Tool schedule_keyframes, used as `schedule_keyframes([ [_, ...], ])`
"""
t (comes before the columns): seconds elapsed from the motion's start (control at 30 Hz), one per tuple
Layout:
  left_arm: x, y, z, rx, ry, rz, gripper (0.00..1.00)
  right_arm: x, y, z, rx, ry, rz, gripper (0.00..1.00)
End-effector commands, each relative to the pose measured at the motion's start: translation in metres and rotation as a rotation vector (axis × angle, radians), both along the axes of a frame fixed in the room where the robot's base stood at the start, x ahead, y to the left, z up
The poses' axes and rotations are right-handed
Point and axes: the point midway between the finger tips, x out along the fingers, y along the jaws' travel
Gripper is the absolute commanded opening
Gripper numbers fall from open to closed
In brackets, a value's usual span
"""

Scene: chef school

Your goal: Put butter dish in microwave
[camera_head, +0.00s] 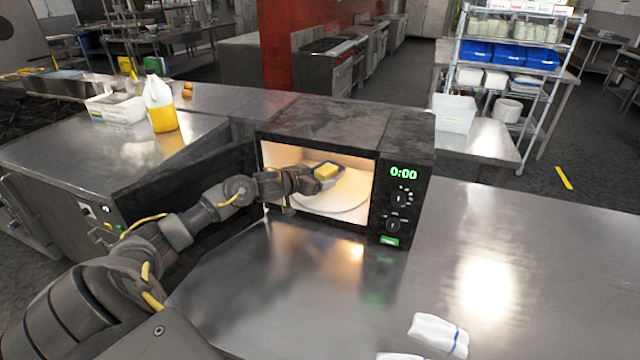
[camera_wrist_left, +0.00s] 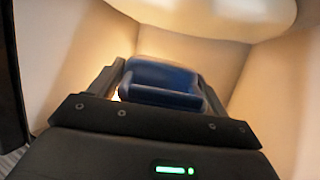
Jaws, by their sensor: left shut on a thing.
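The butter dish (camera_head: 328,171) shows yellow butter on top in the head view. It is inside the lit cavity of the black microwave (camera_head: 345,118), above the round turntable (camera_head: 345,208). My left gripper (camera_head: 316,178) reaches in through the open front and is shut on the dish. In the left wrist view the dish shows as a dark blue body (camera_wrist_left: 162,82) between the fingers, with the pale turntable (camera_wrist_left: 215,14) at the top, apart from it. The microwave door (camera_head: 180,180) stands open to the left, behind my arm. My right gripper is not in view.
The steel counter (camera_head: 520,260) is clear right of the microwave, except for a white cloth (camera_head: 438,334) near the front. A yellow-filled jug (camera_head: 161,105) and a white bin (camera_head: 115,106) stand at the left. A clear container (camera_head: 454,113) stands behind the microwave at right.

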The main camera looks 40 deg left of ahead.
Motion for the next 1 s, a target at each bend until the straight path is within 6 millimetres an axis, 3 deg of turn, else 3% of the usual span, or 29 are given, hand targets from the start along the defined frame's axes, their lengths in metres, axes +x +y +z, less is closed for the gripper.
schedule_keyframes([
  [0.2, 0.044, 0.017, 0.004, -0.003, -0.004, 0.005, 0.45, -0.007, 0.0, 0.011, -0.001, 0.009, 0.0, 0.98],
  [0.4, 0.043, 0.016, -0.026, -0.001, 0.0, 0.001, 0.45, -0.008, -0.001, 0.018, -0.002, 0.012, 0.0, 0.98],
  [0.63, 0.042, 0.016, -0.033, 0.0, -0.001, 0.002, 0.45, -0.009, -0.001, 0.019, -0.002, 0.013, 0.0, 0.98],
  [0.83, 0.042, 0.016, -0.062, -0.002, 0.0, 0.004, 0.45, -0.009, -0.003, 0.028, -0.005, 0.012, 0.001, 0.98],
  [1.0, 0.046, 0.018, -0.068, 0.001, -0.002, 0.003, 0.45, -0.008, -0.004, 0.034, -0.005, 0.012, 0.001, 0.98],
])
